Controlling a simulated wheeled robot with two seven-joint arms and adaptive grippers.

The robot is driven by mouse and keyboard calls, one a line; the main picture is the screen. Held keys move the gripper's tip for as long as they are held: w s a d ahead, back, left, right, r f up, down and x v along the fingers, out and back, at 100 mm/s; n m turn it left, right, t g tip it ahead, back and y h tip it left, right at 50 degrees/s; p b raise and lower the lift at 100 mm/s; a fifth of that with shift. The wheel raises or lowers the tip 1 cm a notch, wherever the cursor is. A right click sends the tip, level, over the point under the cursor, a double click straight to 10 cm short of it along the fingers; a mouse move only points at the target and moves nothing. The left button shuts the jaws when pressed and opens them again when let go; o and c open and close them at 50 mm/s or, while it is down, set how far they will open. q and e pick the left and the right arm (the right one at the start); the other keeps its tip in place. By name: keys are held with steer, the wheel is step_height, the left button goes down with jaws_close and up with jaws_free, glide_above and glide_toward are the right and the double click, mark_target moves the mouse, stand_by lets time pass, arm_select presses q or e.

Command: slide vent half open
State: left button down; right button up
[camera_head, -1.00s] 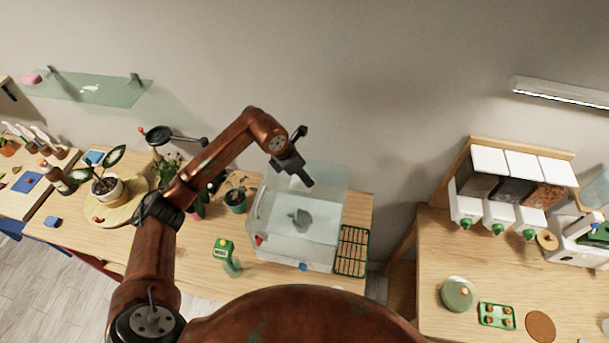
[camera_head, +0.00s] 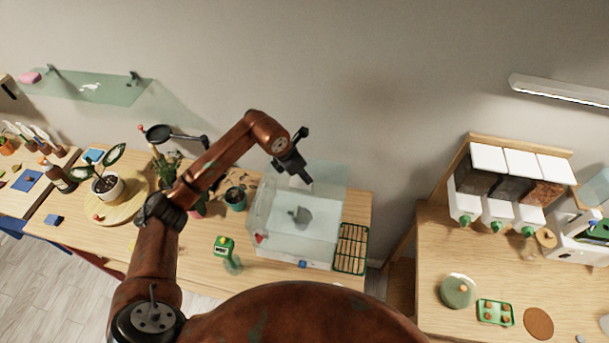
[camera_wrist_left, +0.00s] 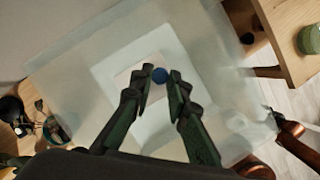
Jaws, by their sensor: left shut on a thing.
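A clear box (camera_head: 262,212) with pale walls stands on the wooden table below my left gripper (camera_head: 307,180). In the left wrist view, my left gripper (camera_wrist_left: 161,76) is shut on a round blue knob (camera_wrist_left: 160,75), which sits between its fingertips. The knob is over a small pale plate (camera_wrist_left: 128,80) on the box top; I take this plate to be the vent. The fingers hide part of the plate, so how far it is open cannot be told.
A green rack (camera_head: 364,251) stands right of the box, and a green-topped bottle (camera_head: 224,245) stands at its front left. A teal pot (camera_head: 236,202) is close on its left. A second table (camera_head: 430,245) with dispensers is further right, past a gap.

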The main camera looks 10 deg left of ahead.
stand_by(0.4)
arm_select(q)
steer(key=d+b, duration=0.1)
steer(key=d, duration=0.2)
steer(key=shift+d+b, duration=0.3)
steer(key=shift+b, duration=0.05)
steer(key=shift+d, duration=0.15)
steer(key=c, duration=2.3)
jaws_free()
steer(key=shift+c, duration=0.2)
steer(key=o, duration=0.3)
steer(key=shift+a, duration=0.35)
steer(key=shift+o, duration=1)
steer(key=shift+d, duration=0.25)
steer(key=shift+s+a+r, duration=0.1)
steer(key=shift+a+r, duration=0.2)
steer(key=shift+r, duration=0.25)
steer(key=v, duration=1)
steer(key=shift+s+r, duration=0.2)
steer(key=shift+r, duration=0.2)
